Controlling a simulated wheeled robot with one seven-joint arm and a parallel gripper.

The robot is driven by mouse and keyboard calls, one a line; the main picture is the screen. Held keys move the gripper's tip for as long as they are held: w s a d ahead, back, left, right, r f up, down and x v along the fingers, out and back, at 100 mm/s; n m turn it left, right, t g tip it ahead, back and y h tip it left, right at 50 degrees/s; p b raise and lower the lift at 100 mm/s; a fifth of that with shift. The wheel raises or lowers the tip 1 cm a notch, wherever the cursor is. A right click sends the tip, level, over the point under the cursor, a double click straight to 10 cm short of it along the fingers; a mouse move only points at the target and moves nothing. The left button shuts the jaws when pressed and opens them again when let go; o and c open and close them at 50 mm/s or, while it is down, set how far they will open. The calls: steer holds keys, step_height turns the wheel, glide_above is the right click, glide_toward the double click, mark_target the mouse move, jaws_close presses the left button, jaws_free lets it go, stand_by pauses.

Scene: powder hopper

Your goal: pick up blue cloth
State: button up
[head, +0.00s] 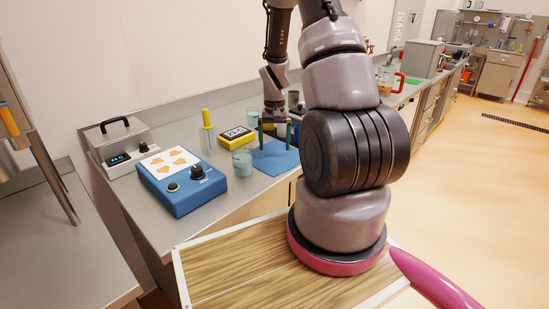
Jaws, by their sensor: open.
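The blue cloth (272,160) lies flat on the grey counter, near its front edge, in the head view. My gripper (275,138) points down over the cloth with its two dark green fingers apart. The fingertips are at or just above the cloth's back part; I cannot tell whether they touch it. Nothing shows between the fingers. Part of the cloth's right side is hidden behind my arm.
A cup of bluish content (242,163) stands just left of the cloth. A yellow device (237,137), a yellow-topped bottle (208,135), a blue control box (180,185) and a grey scale-like unit (120,148) stand further left. The counter front (150,228) is bare.

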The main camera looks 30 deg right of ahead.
steer(key=shift+f, duration=1.45)
steer(key=shift+c, duration=0.2)
steer(key=shift+s, duration=0.1)
jaws_close()
step_height(320, 180, up, 12)
step_height(320, 180, up, 9)
glide_above(275, 157)
